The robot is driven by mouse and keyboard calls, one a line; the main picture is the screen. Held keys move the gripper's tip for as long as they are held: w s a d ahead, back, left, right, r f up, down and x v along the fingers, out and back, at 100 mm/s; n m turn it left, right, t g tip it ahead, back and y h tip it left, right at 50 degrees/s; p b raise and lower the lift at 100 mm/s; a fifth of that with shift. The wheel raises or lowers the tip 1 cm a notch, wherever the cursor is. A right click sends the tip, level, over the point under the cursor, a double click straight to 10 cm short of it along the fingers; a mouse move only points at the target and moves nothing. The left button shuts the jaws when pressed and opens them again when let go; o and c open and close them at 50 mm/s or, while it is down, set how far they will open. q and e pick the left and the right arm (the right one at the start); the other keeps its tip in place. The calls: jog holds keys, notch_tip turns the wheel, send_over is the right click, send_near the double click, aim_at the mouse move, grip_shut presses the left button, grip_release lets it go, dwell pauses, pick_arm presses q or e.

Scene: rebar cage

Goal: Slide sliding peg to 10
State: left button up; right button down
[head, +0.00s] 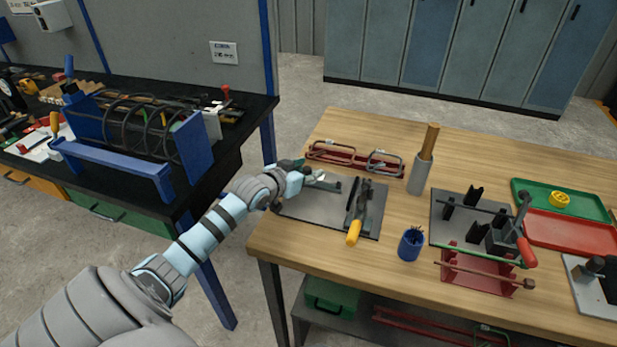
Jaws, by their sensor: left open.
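A grey metal plate (318,211) lies on the left part of the wooden table. On it are a dark slotted fixture (362,196) with a yellow-handled lever (353,234) and a short dark green bar at the left. The sliding peg and any scale marks, including 10, are too small to make out. My left gripper (316,176) reaches in from the left and is open at the plate's back left corner, by the green bar. Whether it touches anything there I cannot tell. My right gripper is out of view.
A red rack with bent bars (345,158) lies behind the plate. A grey cylinder with a wooden handle (421,174) and a blue cup (411,243) stand to its right. Farther right are another fixture plate and green and red trays (571,232). A dark bench (250,112) stands left.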

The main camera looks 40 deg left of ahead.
pick_arm(q)
jog(key=shift+w, duration=0.25)
jog(key=shift+s+r, duration=0.1)
jog(key=shift+s, duration=0.05)
grip_shut()
